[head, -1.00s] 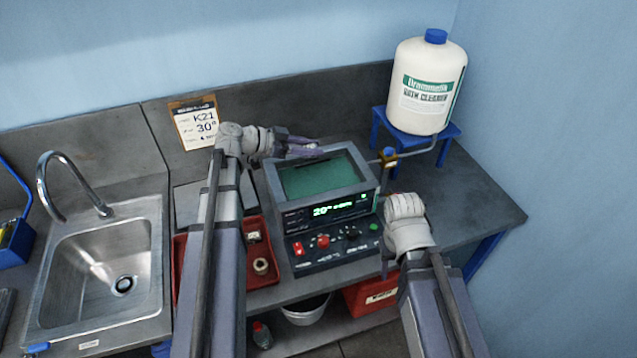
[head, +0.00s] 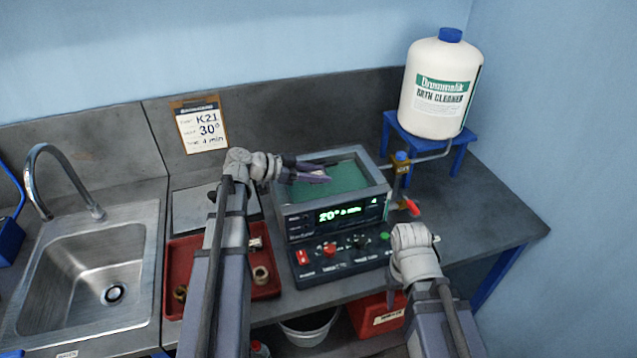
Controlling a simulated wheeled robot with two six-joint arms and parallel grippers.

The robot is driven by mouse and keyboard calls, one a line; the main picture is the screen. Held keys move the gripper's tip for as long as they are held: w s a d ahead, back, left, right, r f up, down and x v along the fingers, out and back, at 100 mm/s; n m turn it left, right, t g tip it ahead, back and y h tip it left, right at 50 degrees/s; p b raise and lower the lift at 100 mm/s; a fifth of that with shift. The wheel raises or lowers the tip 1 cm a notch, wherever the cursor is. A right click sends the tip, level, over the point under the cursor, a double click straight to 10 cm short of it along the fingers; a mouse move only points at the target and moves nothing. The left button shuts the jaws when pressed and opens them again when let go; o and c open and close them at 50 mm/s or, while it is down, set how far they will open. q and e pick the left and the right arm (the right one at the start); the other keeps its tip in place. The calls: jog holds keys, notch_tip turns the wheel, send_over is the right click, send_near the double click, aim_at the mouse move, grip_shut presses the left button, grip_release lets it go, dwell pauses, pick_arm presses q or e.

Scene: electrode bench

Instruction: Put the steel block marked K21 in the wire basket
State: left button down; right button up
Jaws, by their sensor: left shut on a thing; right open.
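My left gripper (head: 322,174) is over the open bath (head: 378,190) of green liquid. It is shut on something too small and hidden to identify. I cannot read a K21 mark on any block, and I cannot make out a wire basket. The card on the back wall (head: 202,127) reads K21, 30° and 4 min. My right gripper is low in front of the bath's right side, by the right wrist; its fingers are hidden. The bath's display (head: 350,212) reads 20° and 0 min.
A red tray (head: 180,260) with several small ring-like parts lies left of the bath, partly behind my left arm. A sink (head: 85,265) is further left. A cleaner jug (head: 438,85) stands on a blue stand, with a red-handled tap (head: 411,207) beside the bath.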

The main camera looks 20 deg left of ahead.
pick_arm(q)
jog(key=shift+f, duration=0.25)
pick_arm(e)
jog(key=shift+f, duration=0.3)
pick_arm(q)
jog(key=shift+f+b, duration=0.45)
jog(key=shift+f, duration=0.15)
pick_arm(e)
jog(key=shift+f, duration=0.55)
pick_arm(q)
jog(key=shift+f, duration=0.1)
pick_arm(e)
jog(key=shift+f, duration=0.1)
pick_arm(q)
jog(key=shift+c, duration=2.4)
grip_release()
